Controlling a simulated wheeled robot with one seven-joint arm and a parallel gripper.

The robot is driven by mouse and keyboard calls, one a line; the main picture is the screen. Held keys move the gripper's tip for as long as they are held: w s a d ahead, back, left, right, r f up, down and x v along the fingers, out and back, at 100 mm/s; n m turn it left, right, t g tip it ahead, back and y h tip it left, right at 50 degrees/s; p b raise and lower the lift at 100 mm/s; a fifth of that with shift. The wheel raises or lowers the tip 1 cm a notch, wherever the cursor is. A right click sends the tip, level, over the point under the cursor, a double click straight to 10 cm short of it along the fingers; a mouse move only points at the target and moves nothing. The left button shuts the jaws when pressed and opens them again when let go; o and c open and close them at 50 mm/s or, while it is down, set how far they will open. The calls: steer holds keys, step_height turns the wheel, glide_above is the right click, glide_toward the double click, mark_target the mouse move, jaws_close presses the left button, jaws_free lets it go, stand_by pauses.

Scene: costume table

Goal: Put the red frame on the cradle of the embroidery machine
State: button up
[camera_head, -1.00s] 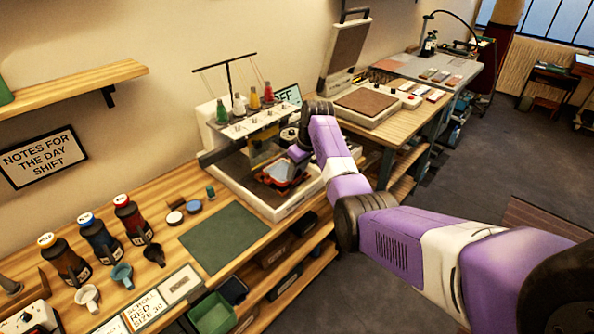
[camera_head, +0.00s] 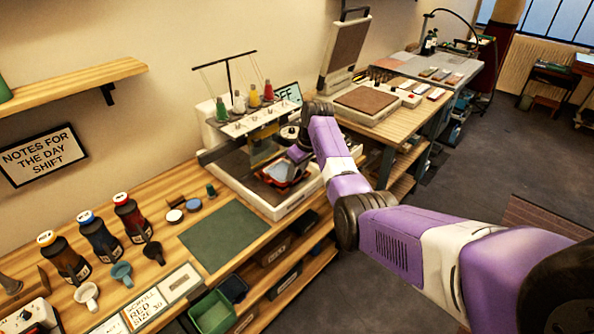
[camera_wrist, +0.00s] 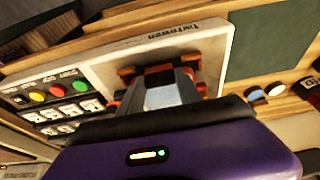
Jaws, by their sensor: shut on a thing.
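The embroidery machine (camera_head: 253,126) stands on the wooden bench, with coloured thread cones on top; its pale base also fills the upper wrist view (camera_wrist: 108,66). The red frame (camera_head: 287,184) holds blue-grey material and sits low over the machine's dark bed, in front of the needle heads. My gripper (camera_head: 296,155) is shut on the frame from the right and above. In the wrist view, reddish frame parts (camera_wrist: 188,58) show past my purple gripper body. The cradle is not clearly distinguishable, and whether the frame touches it I cannot tell.
A green mat (camera_head: 224,234) lies left of the machine. Several bottles (camera_head: 98,240), cups and small lids stand farther left. A heat press (camera_head: 368,103) stands open to the right. Buttons (camera_wrist: 57,90) line the machine base. Open floor lies at the right.

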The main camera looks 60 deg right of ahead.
steer(key=shift+f, duration=0.6)
stand_by(0.7)
steer(key=o, duration=1.3)
steer(key=shift+o, duration=0.2)
steer(key=shift+r+p, duration=1.8)
steer(key=shift+r, duration=0.55)
